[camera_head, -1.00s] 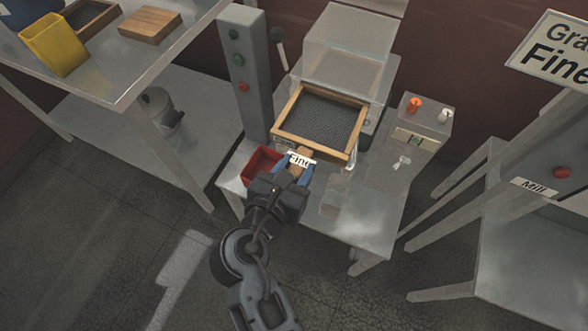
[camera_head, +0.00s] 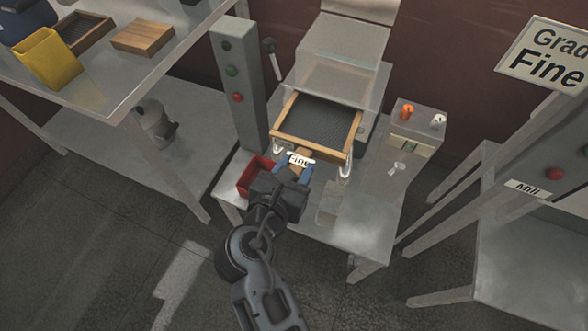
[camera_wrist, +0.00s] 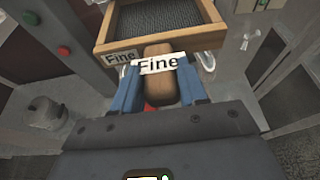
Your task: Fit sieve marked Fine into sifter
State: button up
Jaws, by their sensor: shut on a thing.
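The sieve (camera_head: 316,127) is a wooden frame with dark mesh and a handle tagged "Fine". My gripper (camera_head: 297,172) is shut on the sieve's handle, one blue finger on each side. In the wrist view the handle (camera_wrist: 160,86) stands between the fingers, and a second "Fine" label is on the frame's front. The sifter (camera_head: 338,75) is a box with a clear cover on the metal table. The sieve's far part is under the clear cover, its near part sticks out towards me. Whether it is seated on rails is hidden.
A grey post with buttons (camera_head: 234,80) stands left of the sifter. A red bin (camera_head: 254,177) is beside my gripper. A small control box (camera_head: 405,150) with orange and white knobs is on the right. The left table (camera_head: 120,75) holds another wooden tray, a block and a yellow container.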

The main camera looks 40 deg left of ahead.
aim_at(307, 144)
jog(key=shift+w+a+b, duration=0.15)
jog(key=shift+w+a, duration=0.35)
jog(key=shift+w, duration=1.7)
jog(key=shift+w+a+b, duration=0.15)
jog(key=shift+w+a, duration=0.4)
jog(key=shift+w, duration=1.65)
jog(key=shift+w+a+b, duration=0.15)
jog(key=shift+w+a, duration=0.35)
jog(key=shift+w, duration=1.7)
jog(key=o, duration=1.3)
jog(key=shift+v, duration=3.85)
